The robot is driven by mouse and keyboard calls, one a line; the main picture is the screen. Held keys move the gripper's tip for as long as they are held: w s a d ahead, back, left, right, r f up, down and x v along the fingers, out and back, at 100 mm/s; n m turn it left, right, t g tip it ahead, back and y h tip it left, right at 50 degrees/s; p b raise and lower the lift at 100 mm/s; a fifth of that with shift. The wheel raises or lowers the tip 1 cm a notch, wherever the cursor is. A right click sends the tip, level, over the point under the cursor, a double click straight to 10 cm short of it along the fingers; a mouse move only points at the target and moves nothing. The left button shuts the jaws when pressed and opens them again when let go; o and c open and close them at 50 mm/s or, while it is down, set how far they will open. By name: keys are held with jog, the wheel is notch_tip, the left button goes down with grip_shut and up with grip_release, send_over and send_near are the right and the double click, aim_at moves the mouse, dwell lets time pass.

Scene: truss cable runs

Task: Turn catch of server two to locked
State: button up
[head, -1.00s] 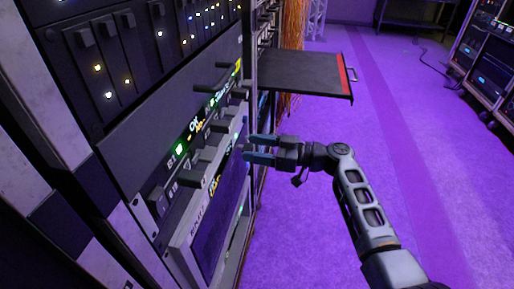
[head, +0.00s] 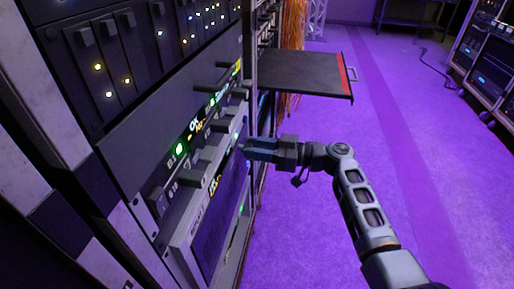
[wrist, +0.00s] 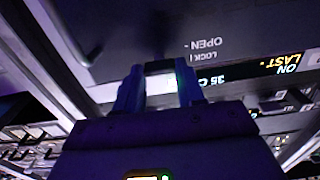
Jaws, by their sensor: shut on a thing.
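My gripper (head: 246,149) reaches the front of the rack from the right in the head view. In the head view the fingers hide the catch. I cannot read its exact angle, nor see a number for server two.
A dark shelf with a red edge (head: 344,80) sticks out of the rack beyond my gripper. Handles (head: 208,88) jut from the rack front. A lit display (wrist: 287,64) is on the panel.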

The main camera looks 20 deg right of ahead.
jog(key=m+p, duration=0.1)
jog(key=m, duration=1.2)
jog(key=shift+w+d+p, duration=0.1)
jog(key=shift+w+p, duration=0.05)
jog(key=shift+p, duration=0.2)
jog(key=shift+f+m+p, duration=0.2)
jog(key=shift+m+p, duration=0.8)
jog(key=shift+m, duration=1.3)
jog(key=o, duration=1)
jog(key=shift+o, duration=0.2)
